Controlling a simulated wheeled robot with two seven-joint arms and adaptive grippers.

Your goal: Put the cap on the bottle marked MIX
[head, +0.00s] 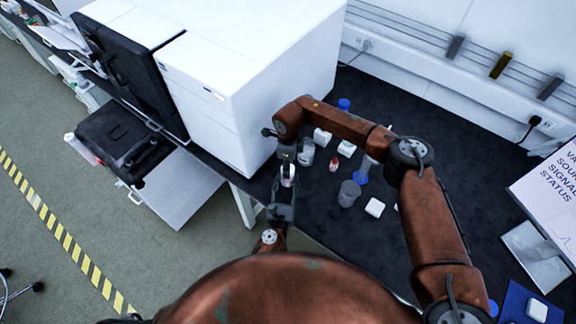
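My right arm reaches in from the right and bends down at the wrist, with its gripper (287,168) low beside the white instrument. My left gripper (283,198) is just below it in the picture, at the bench's front edge. A small whitish object (288,174) shows between the two grippers. I cannot tell whether it is a bottle or a cap, or which gripper holds it. Both grippers' fingers are too small and overlapped to read. No MIX label is legible. Small white pieces, possibly caps, lie on the dark bench (440,215), one of them at the front (375,207).
A clear beaker (306,155), a small red-and-white bottle (333,165), a grey beaker (348,194) and a blue-topped item (344,104) stand close to my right wrist. The large white instrument (245,80) blocks the left. A sign (550,195) and a blue mat (515,302) are at right.

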